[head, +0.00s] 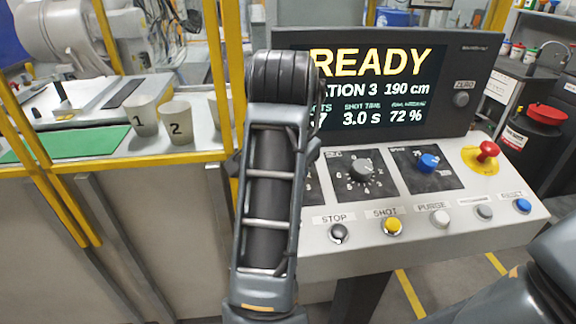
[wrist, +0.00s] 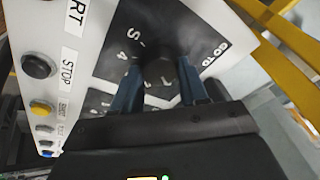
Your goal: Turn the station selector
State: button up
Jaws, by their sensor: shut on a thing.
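The station selector, a dark knob (wrist: 158,72) on a black numbered plate (wrist: 128,42), shows in the wrist view. My gripper (wrist: 155,86) has its two fingers on either side of the knob and is shut on it. The numerals on the plate are partly covered by the fingers, and I cannot tell which one the knob points to. In the head view my arm hides the knob and gripper; only a strip of its plate (head: 312,184) shows. The screen (head: 385,90) reads READY, partly covered "ATION 3" and 190 cm.
Right of my arm are another dial (head: 360,171), a blue knob (head: 428,162) and a red button (head: 487,151) on yellow. STOP (head: 339,233), the yellow SHOT button (head: 393,226) and PURGE (head: 440,218) line the front edge. Yellow rails (head: 232,70) and numbered cups (head: 177,122) stand left.

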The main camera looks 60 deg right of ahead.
jog(key=n+p, duration=0.1)
jog(key=n, duration=0.3)
jog(key=shift+r+t, duration=0.15)
jog(key=shift+t, duration=0.25)
jog(key=shift+n+p, duration=0.7)
jog(key=shift+n, duration=0.8)
jog(key=o, duration=1)
jog(key=shift+o, duration=0.2)
